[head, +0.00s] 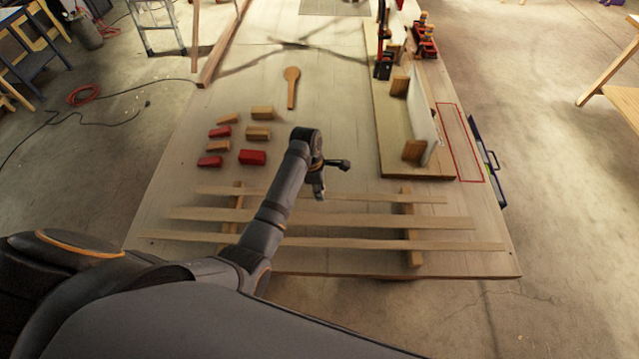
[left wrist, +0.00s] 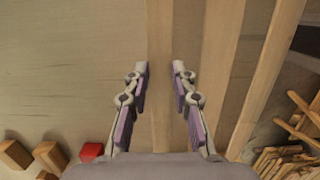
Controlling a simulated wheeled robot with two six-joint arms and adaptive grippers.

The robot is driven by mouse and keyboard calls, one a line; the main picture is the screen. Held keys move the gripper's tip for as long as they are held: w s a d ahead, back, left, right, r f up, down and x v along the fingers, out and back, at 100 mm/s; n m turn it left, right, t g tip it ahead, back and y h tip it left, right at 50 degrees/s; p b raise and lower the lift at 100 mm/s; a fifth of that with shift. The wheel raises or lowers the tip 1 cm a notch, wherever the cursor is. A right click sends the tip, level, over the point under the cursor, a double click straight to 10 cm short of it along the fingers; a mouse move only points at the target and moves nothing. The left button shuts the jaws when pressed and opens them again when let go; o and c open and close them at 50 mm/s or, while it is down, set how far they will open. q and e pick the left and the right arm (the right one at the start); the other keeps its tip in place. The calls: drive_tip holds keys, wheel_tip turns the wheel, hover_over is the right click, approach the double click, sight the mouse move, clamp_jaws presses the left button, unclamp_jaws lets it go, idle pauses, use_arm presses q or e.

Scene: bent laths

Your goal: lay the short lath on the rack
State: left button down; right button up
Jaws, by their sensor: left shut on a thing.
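The short lath (head: 380,197), a thin pale strip, lies crosswise at the far end of the rack (head: 412,228), which has two wooden bearers. The lath spans both bearers; I cannot tell whether it touches them or is just above. My left gripper (head: 320,194) is shut on it near its middle. In the left wrist view, the fingers (left wrist: 160,70) are at both edges of the short lath (left wrist: 160,25). A middle lath (head: 360,221) and a long lath (head: 350,244) lie nearer on the rack. My right gripper is not in view.
Red blocks (head: 252,157) and wooden blocks (head: 258,132) sit left of my gripper, with a wooden paddle (head: 291,85) beyond. At right, a board (head: 400,165) carries a bent white strip (head: 423,117) and clamps. A red outline (head: 462,145) marks bare table beside it.

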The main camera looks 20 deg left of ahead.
use_arm(q)
drive_tip(key=shift+f, duration=0.6)
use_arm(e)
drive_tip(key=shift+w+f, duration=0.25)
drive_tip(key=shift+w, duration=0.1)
use_arm(q)
drive_tip(key=shift+f, duration=0.25)
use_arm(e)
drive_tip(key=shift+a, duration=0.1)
use_arm(q)
drive_tip(key=c, duration=0.8)
unclamp_jaws()
drive_tip(key=shift+c, duration=0.2)
drive_tip(key=shift+a+r+p, duration=0.15)
drive_tip(key=shift+r+p, duration=0.5)
drive_tip(key=shift+r, duration=0.55)
drive_tip(key=shift+s+a+r, duration=0.1)
drive_tip(key=shift+a+r, duration=0.05)
drive_tip(key=shift+r, duration=0.75)
drive_tip(key=shift+a+r, duration=0.15)
drive_tip(key=shift+r, duration=0.7)
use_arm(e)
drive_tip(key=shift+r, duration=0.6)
